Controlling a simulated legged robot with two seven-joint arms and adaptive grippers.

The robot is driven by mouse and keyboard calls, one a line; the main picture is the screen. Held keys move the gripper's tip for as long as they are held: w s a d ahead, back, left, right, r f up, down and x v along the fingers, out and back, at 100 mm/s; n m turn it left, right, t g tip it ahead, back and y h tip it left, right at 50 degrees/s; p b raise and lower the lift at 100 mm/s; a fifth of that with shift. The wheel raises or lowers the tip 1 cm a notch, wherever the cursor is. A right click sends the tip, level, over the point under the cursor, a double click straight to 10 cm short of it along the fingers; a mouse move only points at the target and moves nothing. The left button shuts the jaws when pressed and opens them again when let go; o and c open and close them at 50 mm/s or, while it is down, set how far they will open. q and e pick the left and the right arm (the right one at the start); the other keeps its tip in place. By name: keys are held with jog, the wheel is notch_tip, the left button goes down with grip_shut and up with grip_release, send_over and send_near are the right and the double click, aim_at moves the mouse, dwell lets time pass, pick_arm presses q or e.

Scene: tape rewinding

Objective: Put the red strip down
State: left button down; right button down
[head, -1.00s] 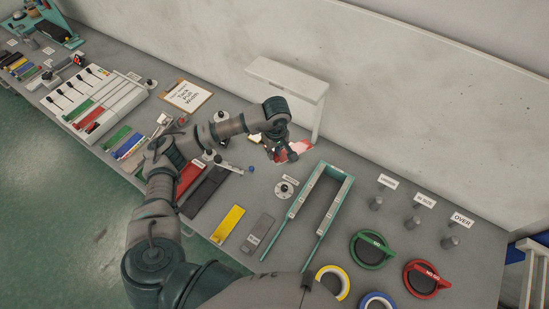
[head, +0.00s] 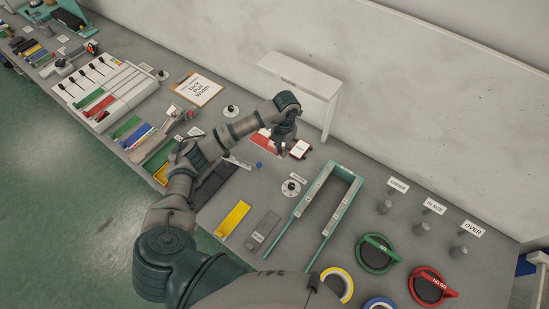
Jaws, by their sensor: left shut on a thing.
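My left arm reaches in from the lower left. Its gripper (head: 289,146) points down in front of the white bracket-like stand and is shut on the red strip (head: 264,144). Red shows on the left of the fingers, and a white patch with red edges shows on their right. The fingers hide the middle of the strip. I cannot tell whether the strip touches the bench top or hangs just above it. My right gripper is not in view.
The white stand (head: 300,72) rises behind the gripper. A teal U-shaped frame (head: 322,211), a round dial (head: 291,188), a yellow strip (head: 233,219) and a grey strip (head: 262,230) lie nearer. Green (head: 377,253) and red (head: 430,285) round holders stand at the right.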

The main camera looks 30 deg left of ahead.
pick_arm(q)
jog(key=f, duration=0.3)
jog(key=shift+d+f, duration=0.1)
jog(key=shift+d, duration=0.15)
jog(key=shift+d+f, duration=0.25)
jog(key=shift+f, duration=0.4)
notch_tip(320, 180, down, 3)
jog(key=shift+f+p, duration=0.1)
jog(key=shift+p, duration=0.25)
jog(key=shift+a, duration=0.15)
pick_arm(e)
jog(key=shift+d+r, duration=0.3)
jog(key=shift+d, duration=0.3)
pick_arm(q)
jog(key=c, duration=1.1)
grip_release()
jog(key=shift+a, duration=0.15)
jog(key=shift+c, duration=0.2)
jog(key=r, duration=0.4)
jog(key=r+b, duration=0.1)
jog(key=r, duration=0.3)
jog(key=w+r, duration=0.1)
jog(key=r, duration=0.3)
jog(key=shift+d, duration=0.2)
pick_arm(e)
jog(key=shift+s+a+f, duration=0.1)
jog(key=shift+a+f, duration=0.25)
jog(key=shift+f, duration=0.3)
